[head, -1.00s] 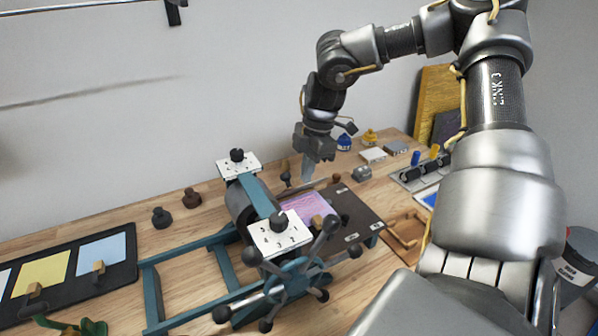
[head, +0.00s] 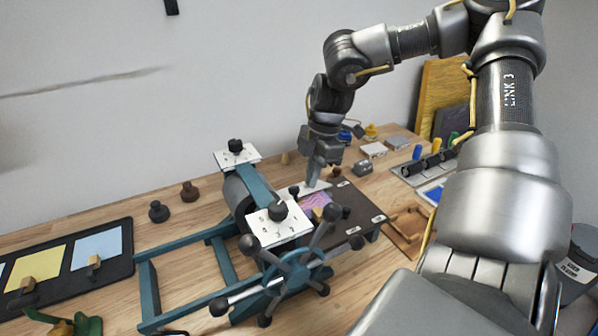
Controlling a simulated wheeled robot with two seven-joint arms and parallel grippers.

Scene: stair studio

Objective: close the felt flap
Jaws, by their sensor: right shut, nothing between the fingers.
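The etching press (head: 148,290) has a teal frame, a roller and a spoked wheel. Its dark bed (head: 360,212) carries a pink-purple sheet (head: 315,200), partly hidden behind the near white dial plate. A pale strip (head: 310,190), perhaps the felt flap's edge, shows at the far side of the sheet; I cannot tell its exact angle. My right gripper (head: 314,183) is shut and empty, pointing down, with its tips low over the far side of the bed beside the pale strip. I cannot tell whether it touches. My left gripper is not in view.
The spoked wheel (head: 287,273) and white dial plates (head: 236,154) rise close to the bed. Dark knobs (head: 189,191) stand on the wooden table. A black tray (head: 128,262) with coloured cards lies left. A wooden frame (head: 405,232) and a roller rack (head: 425,165) lie right.

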